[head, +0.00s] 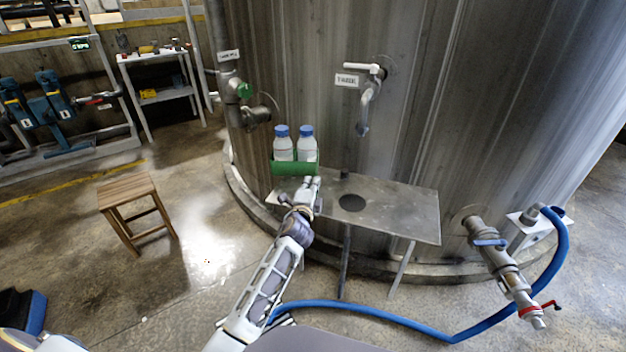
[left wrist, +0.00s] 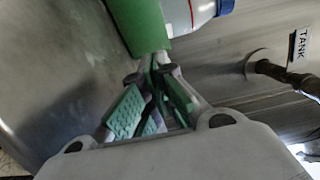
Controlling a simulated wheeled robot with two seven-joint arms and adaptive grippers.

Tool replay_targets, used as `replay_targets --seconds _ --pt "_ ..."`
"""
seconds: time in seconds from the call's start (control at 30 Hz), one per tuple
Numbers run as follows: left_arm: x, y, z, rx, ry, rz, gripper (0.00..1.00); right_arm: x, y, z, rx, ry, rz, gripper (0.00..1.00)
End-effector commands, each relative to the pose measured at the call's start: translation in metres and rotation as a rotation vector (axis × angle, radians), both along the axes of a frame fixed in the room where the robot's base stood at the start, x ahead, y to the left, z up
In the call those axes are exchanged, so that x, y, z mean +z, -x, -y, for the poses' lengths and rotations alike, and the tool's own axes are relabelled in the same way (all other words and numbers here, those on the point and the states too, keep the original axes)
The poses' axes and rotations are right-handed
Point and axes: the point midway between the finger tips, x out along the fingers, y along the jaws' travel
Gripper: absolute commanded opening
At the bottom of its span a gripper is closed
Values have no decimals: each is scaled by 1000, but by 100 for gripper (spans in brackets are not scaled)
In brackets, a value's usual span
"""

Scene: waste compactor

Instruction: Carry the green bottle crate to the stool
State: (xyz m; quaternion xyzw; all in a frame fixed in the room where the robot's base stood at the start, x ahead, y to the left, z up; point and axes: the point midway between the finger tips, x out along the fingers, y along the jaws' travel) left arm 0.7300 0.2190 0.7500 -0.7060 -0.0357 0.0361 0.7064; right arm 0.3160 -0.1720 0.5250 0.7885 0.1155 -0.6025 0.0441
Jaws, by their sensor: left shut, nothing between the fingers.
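The green bottle crate (head: 295,169) stands at the left end of a metal shelf on the tank, with two white, blue-capped bottles (head: 307,148) in it. The crate also shows in the left wrist view (left wrist: 142,25), with part of a bottle (left wrist: 200,12) beside its wall. My left gripper (head: 312,183) is at the crate's front side, its fingertips close to the green wall. Its fingers (left wrist: 160,62) are shut with nothing between them; whether they touch the crate I cannot tell. The wooden stool (head: 127,190) stands on the floor at the left, its top bare. My right gripper is not in view.
A valve (head: 245,92) and a tap (head: 367,95) stick out from the tank above. A blue hose (head: 400,322) lies in front. The floor between stool and tank is clear.

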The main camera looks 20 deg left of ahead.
Motion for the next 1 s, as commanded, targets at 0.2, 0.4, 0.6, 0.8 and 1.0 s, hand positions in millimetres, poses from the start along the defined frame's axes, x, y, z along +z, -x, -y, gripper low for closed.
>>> replay_targets --seconds 0.2,0.4,0.6,0.8,1.0 --pt "0 20 2 0 2 -1 0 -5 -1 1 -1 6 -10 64" --pt "0 37 4 0 1 -1 0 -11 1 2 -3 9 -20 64" --pt "0 52 6 -1 1 -1 0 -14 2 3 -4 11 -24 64" --pt "0 61 6 -1 1 0 0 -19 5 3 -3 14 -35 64" --pt "1 62 7 -1 1 0 0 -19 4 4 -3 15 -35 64"
